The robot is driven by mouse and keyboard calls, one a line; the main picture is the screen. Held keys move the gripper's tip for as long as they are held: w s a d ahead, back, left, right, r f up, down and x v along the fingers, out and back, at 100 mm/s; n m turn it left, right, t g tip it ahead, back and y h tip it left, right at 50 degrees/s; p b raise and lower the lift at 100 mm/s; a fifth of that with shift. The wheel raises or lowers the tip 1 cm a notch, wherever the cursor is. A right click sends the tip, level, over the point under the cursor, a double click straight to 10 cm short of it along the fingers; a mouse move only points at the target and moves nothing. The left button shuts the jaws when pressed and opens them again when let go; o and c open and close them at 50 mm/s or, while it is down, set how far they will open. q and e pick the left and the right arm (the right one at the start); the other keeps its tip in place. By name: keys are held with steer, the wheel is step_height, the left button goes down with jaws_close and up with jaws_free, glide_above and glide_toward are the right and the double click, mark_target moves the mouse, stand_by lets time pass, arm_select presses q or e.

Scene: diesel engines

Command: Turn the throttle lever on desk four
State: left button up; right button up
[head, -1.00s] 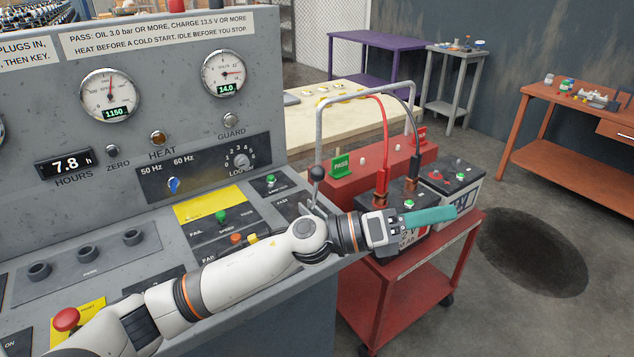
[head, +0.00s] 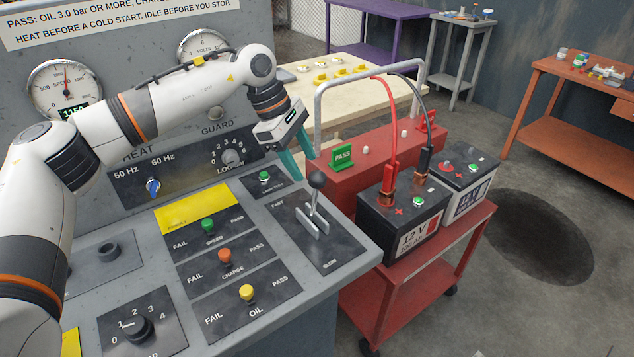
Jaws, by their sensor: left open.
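The throttle lever (head: 316,182) has a dark round ball on a thin metal shaft. It stands in a slotted dark plate (head: 336,249) marked FAST at the far end and SLOW at the near end, at the right edge of the grey desk. My left gripper (head: 304,168) points down with teal fingers, just behind and to the left of the ball in the picture. Its fingers are apart and empty, and I cannot tell whether they touch the lever. My right gripper is out of view.
A green button (head: 264,176) sits left of the lever. SPEED, CHARGE (head: 225,255) and OIL knobs line the desk. A red cart (head: 404,296) with batteries (head: 400,224) and a grey hoop stands close at the right. My left arm covers part of the gauges.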

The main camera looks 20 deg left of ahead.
mark_target(316, 188)
arm_select(q)
steer(key=p+x, duration=0.1)
steer(key=x, duration=0.6)
steer(key=shift+w+f+p, duration=0.25)
steer(key=shift+f+p, duration=0.1)
steer(key=shift+p, duration=0.05)
steer(key=shift+d+f, duration=0.1)
steer(key=shift+f, duration=0.35)
steer(key=shift+c, duration=1.4)
jaws_close()
steer(key=shift+w+f+b, duration=0.15)
steer(key=shift+f+b, duration=0.05)
steer(key=shift+b, duration=0.4)
steer(key=shift+a+r+g, duration=0.15)
steer(key=shift+a+g, duration=0.05)
steer(key=shift+g, duration=0.1)
steer(key=shift+r, duration=0.1)
steer(key=shift+o, duration=1.4)
jaws_free()
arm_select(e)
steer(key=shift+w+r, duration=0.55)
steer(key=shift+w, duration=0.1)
